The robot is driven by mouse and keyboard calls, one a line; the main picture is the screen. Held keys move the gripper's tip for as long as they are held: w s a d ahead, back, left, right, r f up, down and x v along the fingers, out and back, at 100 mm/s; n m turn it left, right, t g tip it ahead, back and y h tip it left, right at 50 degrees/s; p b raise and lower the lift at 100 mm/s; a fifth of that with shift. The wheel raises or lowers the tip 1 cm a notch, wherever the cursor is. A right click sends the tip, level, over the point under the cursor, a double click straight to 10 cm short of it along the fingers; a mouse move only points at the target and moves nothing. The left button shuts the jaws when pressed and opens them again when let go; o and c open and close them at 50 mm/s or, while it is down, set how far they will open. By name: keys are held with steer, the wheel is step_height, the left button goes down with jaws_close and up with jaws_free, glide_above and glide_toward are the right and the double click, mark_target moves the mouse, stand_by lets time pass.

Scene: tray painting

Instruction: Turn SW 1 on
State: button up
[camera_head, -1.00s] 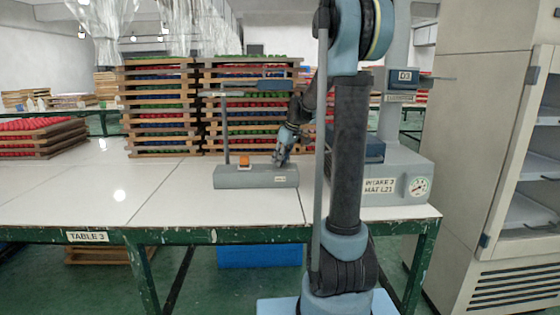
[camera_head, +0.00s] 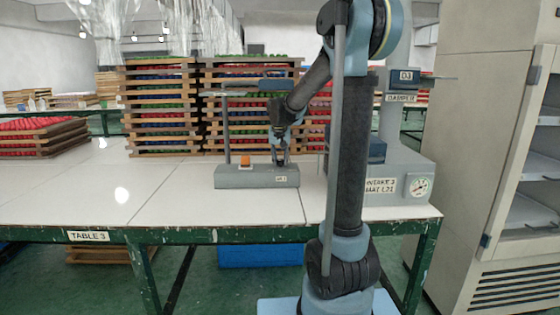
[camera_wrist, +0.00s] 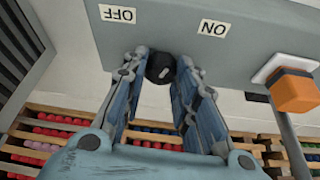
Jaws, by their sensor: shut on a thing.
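The grey switch box (camera_head: 235,180) stands on the white table, with a small label on its front that is hard to read. In the wrist view, the box face (camera_wrist: 170,32) carries an OFF label (camera_wrist: 117,13) and an ON label (camera_wrist: 213,27), both upside down. A black knob (camera_wrist: 161,68) with a small white mark sits between them. My gripper (camera_head: 281,163) is upright at the right part of the box, and its fingers are closed around the knob. The fingers hide part of the knob. I cannot tell exactly where its mark points.
An orange block (camera_wrist: 295,92) on a white mount shows beside the ON label, and a thin pole (camera_head: 226,130) rises near it. Tray stacks (camera_head: 160,110) stand behind. A grey machine with a gauge (camera_head: 418,186) is at the right.

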steer(key=m+h, duration=0.1)
steer(key=m, duration=0.3)
steer(key=shift+w+a+m+g+h, duration=0.15)
steer(key=shift+m+g+h, duration=0.15)
steer(key=shift+h, duration=0.1)
stand_by(0.4)
steer(key=o, duration=1)
steer(key=shift+o, duration=0.2)
steer(key=v, duration=1.1)
steer(key=shift+r, duration=0.4)
steer(key=shift+a, duration=0.15)
